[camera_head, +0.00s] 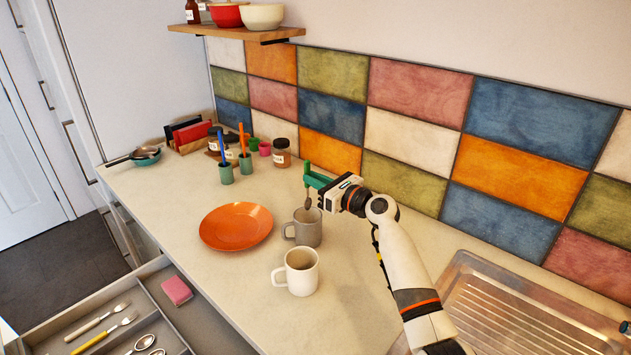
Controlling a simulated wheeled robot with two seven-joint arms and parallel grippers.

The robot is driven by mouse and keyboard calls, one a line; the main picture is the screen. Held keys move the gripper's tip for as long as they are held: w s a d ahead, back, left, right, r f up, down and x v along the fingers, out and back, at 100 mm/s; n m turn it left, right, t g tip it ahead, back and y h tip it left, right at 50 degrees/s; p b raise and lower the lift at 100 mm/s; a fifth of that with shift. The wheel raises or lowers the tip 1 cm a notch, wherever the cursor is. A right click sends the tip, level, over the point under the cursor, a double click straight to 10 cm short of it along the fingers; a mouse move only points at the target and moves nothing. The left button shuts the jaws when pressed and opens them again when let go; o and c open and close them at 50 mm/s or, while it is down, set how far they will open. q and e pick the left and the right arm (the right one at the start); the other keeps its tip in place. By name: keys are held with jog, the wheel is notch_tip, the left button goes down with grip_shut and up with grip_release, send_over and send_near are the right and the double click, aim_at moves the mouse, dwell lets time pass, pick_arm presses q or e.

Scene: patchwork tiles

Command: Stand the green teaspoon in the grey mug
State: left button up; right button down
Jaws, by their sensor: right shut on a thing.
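My right gripper (312,181) comes in from the right and is shut on the green teaspoon (307,169). The spoon is upright, with its green handle end up and its metal bowl (308,203) pointing down. The bowl is at the mouth of the grey mug (309,232), by its far rim. I cannot tell whether the bowl tip is inside or just above the rim. The grey mug stands upright on the counter with its handle to the left. My left gripper is not in view.
A white mug (301,273) stands just in front of the grey mug. An orange plate (236,227) lies to the left. Teal cups (226,174) with utensils and jars (281,153) stand behind. An open cutlery drawer (150,310) is front left; a sink drainer (520,310) is right.

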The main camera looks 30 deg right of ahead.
aim_at(309, 164)
jog(key=shift+f+b, duration=1.15)
jog(key=shift+f, duration=1.1)
jog(key=c, duration=0.9)
grip_release()
jog(key=shift+o, duration=0.2)
jog(key=shift+r, duration=0.15)
jog(key=shift+r+p, duration=3.9)
jog(key=shift+p, duration=0.55)
jog(key=shift+f, duration=0.1)
